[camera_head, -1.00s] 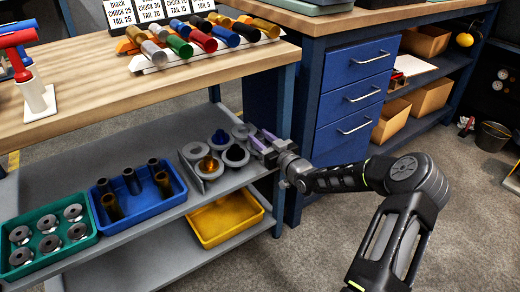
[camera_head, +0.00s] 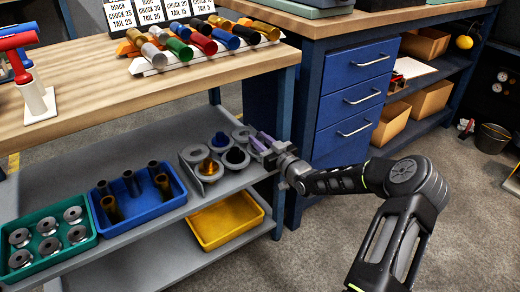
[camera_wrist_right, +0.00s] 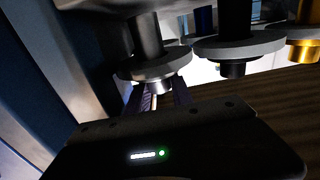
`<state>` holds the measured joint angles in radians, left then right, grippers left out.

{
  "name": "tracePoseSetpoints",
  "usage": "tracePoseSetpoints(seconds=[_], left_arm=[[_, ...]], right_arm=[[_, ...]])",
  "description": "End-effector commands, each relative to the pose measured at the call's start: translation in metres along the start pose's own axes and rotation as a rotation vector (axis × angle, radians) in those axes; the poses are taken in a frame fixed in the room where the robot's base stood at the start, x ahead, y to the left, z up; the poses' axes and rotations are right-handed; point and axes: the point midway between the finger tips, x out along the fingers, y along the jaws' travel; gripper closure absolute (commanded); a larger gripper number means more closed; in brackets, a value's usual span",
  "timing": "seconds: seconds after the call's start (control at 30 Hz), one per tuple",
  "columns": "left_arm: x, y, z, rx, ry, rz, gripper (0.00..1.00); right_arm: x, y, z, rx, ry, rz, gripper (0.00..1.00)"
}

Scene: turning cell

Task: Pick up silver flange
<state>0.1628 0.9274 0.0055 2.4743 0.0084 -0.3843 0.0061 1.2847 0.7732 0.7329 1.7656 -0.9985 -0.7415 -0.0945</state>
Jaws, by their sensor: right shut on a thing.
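The silver flange (camera_wrist_right: 150,68) is between the two fingers of my right gripper (camera_wrist_right: 160,95) in the right wrist view, with its short bright hub in their grip. In the head view this gripper (camera_head: 258,143) reaches the right side of the grey flange rack (camera_head: 207,190). The silver flange appears there as the grey round piece (camera_head: 241,134) at the rack's back right, partly hidden. A dark-hubbed flange (camera_head: 236,158) and a gold-hubbed flange (camera_head: 208,167) sit close by. I cannot tell whether the silver flange is clear of its seat. My left gripper is not in view.
The wooden tabletop (camera_head: 100,95) overhangs the shelf from behind. A blue bin (camera_head: 140,205) with dark and brass tubes and a green bin (camera_head: 50,250) with several silver discs stand to the left. A yellow bin (camera_head: 225,220) is below.

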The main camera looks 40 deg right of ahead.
Motion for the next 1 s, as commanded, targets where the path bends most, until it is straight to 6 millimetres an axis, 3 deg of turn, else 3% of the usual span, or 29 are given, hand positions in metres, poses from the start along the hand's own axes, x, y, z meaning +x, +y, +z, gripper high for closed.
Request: tracePoseSetpoints(seconds=[0.1,1.0], left_arm=[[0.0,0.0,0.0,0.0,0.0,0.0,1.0],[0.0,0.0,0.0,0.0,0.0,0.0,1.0]], right_arm=[[0.0,0.0001,0.0,0.0,0.0,0.0,1.0],[-0.0001,0.0002,0.0001,0.0,0.0,0.0,1.0]])
